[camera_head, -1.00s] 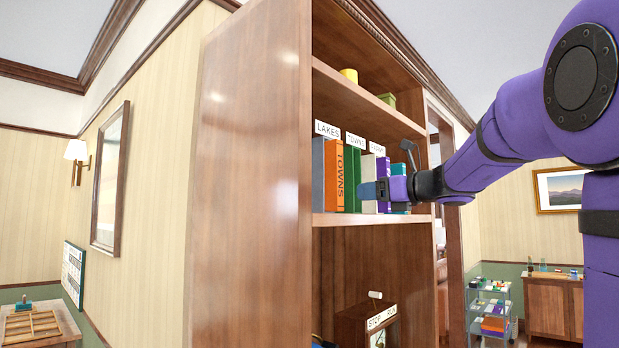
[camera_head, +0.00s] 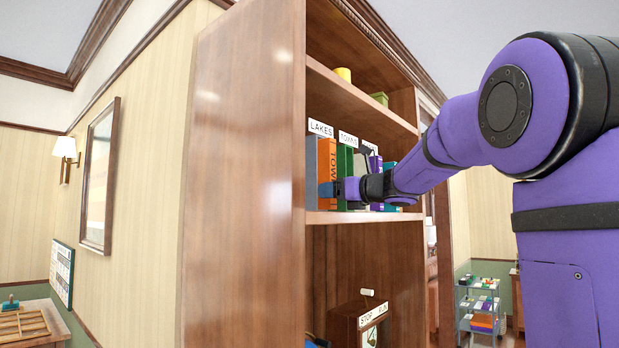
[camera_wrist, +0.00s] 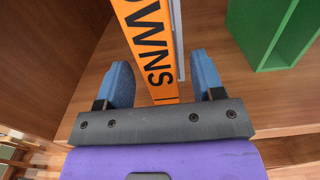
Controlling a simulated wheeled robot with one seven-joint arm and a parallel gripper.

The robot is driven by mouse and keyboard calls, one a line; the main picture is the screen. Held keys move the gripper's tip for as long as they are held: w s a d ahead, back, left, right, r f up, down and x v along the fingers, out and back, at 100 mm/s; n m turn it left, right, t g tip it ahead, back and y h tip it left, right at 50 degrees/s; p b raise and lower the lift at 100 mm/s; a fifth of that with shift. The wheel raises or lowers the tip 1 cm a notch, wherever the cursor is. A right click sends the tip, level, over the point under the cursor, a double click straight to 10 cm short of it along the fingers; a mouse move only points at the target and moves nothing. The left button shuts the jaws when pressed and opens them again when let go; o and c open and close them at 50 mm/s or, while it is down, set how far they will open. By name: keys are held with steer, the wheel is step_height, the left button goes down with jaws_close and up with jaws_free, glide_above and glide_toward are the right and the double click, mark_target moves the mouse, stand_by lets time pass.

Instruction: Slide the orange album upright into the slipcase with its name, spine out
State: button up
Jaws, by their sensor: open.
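The orange album (camera_head: 325,172) stands upright on the shelf with its TOWNS spine facing out, below the LAKES label (camera_head: 321,129). A grey panel (camera_head: 311,180) stands at its left. In the wrist view the orange spine (camera_wrist: 150,45) has a thin grey edge (camera_wrist: 176,40) along its right side. The green slipcase (camera_head: 344,165) stands to the right, by the TOWNS label (camera_head: 347,139); its hollow front shows in the wrist view (camera_wrist: 268,45). My gripper (camera_wrist: 161,68) is open, with one blue finger on each side of the lower spine. I cannot tell whether they touch it.
White, purple and teal volumes stand farther right, partly hidden by my arm. The shelf board (camera_head: 345,217) has a bare front strip. The bookcase's tall side panel (camera_head: 245,180) rises at the left. A wooden box marked STOP and RUN (camera_head: 350,325) sits below.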

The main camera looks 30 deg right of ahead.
steer(key=shift+w+a, duration=0.2)
steer(key=shift+w, duration=0.45)
steer(key=shift+c, duration=0.3)
steer(key=c, duration=1.1)
steer(key=shift+r, duration=0.1)
